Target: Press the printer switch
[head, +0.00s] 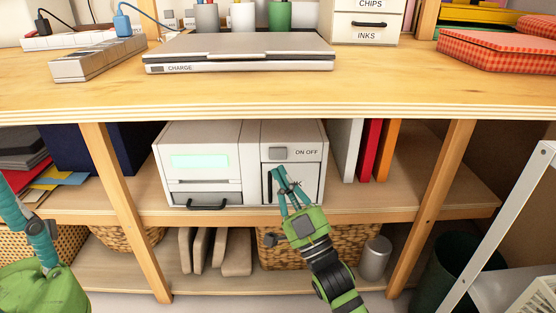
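The printer (205,140) is a white box on the middle shelf under the tabletop, with a lit pale green display. On its right part is a grey switch (278,153) beside the label ON OFF, above a dark-framed panel with partly covered lettering. My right gripper (280,170) reaches up from below in front of that panel. Its teal fingers come together at the tips, just under the switch, and hold nothing. I cannot tell how far the tips are from the printer's face. My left gripper (35,240) is at the left edge, partly cut off, away from the printer.
The tabletop edge (270,108) overhangs the printer. Wooden posts (125,210) stand left and right of it. Binders (370,150) stand at its right. Wicker baskets (340,245) and a grey cylinder (375,258) are below. A white metal frame (500,225) stands at right.

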